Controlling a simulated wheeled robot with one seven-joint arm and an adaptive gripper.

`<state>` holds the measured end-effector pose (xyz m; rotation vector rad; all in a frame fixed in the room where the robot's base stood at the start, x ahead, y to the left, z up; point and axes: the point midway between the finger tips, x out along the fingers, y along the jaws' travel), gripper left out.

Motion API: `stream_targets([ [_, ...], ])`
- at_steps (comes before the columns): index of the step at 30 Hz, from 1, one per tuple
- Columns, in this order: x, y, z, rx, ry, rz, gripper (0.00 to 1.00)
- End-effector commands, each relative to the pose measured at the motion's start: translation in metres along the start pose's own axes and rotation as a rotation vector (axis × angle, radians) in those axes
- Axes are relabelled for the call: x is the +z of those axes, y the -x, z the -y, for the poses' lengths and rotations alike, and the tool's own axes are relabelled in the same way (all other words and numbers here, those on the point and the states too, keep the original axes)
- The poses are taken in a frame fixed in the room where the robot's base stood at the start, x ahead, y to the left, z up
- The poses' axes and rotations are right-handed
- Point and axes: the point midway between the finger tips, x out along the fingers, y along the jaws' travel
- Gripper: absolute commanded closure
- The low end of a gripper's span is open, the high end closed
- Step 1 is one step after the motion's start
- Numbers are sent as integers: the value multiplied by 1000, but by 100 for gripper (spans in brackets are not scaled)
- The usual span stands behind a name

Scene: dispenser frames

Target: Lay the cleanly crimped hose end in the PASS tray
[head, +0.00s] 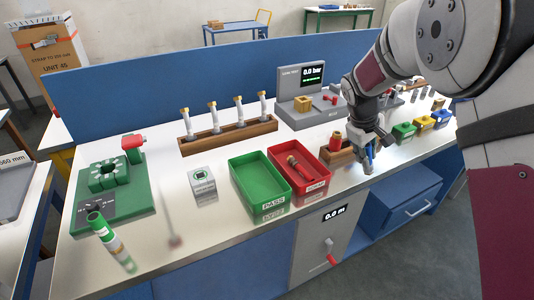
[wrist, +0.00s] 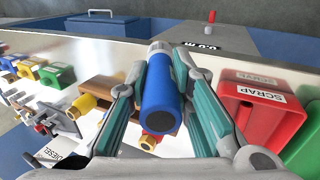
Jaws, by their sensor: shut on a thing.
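My gripper (head: 368,150) hangs over the bench, right of the red SCRAP tray. In the wrist view its two fingers (wrist: 161,72) are shut on a blue hose end (wrist: 159,106), with a grey metal part at its far end. Its crimp is too small to judge. The hose end also shows as a bit of blue in the head view (head: 369,163). The green PASS tray (head: 262,215) is empty and stands left of the SCRAP tray (head: 322,183). A red hose piece with brass-coloured ends (head: 299,168) lies in the SCRAP tray.
A wooden block (head: 341,156) with a red and brass piece stands beside my gripper. A wooden rack (head: 230,136) of upright white hoses stands behind the trays. A grey tester (head: 308,115) reads 0.0 bar. Small coloured bins (head: 403,131) line the right.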

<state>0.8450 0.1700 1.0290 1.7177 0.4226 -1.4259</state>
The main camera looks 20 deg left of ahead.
Motion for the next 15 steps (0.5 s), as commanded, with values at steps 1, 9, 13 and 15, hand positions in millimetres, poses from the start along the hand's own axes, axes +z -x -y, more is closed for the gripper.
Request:
stream_targets([
  [1,-14,-2,8,35,63,-27,100],
  [9,-61,6,42,204,352,-191,100],
  [13,-78,11,57,274,462,-275,100],
  [15,-86,13,66,308,516,-320,100],
])
